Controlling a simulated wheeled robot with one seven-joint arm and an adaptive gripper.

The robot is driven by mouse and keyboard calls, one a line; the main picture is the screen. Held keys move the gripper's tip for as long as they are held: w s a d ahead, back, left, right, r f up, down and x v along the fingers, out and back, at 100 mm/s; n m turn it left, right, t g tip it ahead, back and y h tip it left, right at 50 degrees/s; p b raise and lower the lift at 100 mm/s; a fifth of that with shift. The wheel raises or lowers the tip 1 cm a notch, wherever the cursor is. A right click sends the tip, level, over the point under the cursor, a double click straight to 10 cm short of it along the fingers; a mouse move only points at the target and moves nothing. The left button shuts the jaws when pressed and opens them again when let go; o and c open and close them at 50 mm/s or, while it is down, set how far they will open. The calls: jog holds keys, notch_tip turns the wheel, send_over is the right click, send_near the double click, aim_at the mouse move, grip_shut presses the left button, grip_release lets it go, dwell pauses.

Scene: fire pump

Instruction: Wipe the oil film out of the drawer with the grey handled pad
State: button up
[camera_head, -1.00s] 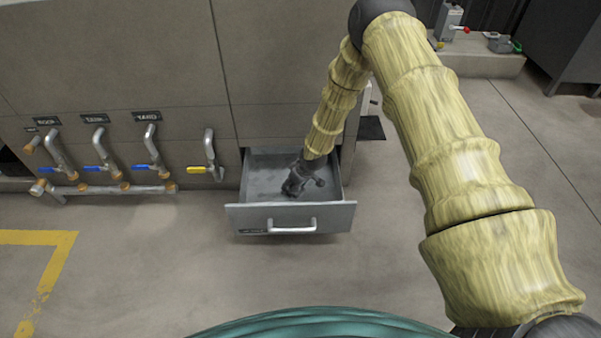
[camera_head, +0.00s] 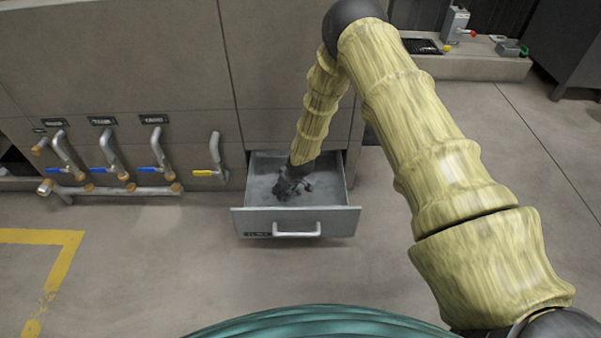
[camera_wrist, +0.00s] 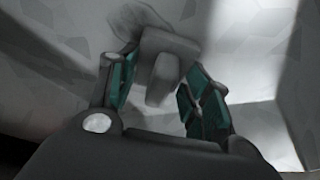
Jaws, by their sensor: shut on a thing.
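The grey metal drawer (camera_head: 250,219) stands open at the foot of the cabinet, with a bar handle (camera_head: 297,230) on its front. My gripper (camera_head: 286,192) is down inside the drawer, near its middle. In the wrist view my gripper (camera_wrist: 158,95) is shut on the grey handled pad (camera_wrist: 170,55), its green-lined fingers on either side of the handle. The pad's base is partly hidden behind the handle. Darker, uneven patches show on the drawer floor (camera_head: 262,190) around the gripper; I cannot tell oil film from shadow.
Several pipes with blue levers (camera_head: 105,169) and one with a yellow lever (camera_head: 205,172) stand left of the drawer. The concrete floor (camera_head: 180,260) in front is clear.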

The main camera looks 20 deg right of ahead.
jog(key=shift+a, duration=0.45)
notch_tip(320, 180, up, 3)
jog(key=shift+w+a+r+p, duration=0.1)
jog(key=shift+w+r+p, duration=0.05)
jog(key=shift+p, duration=0.9)
jog(key=shift+r+p, duration=1.9)
jog(key=shift+r, duration=0.5)
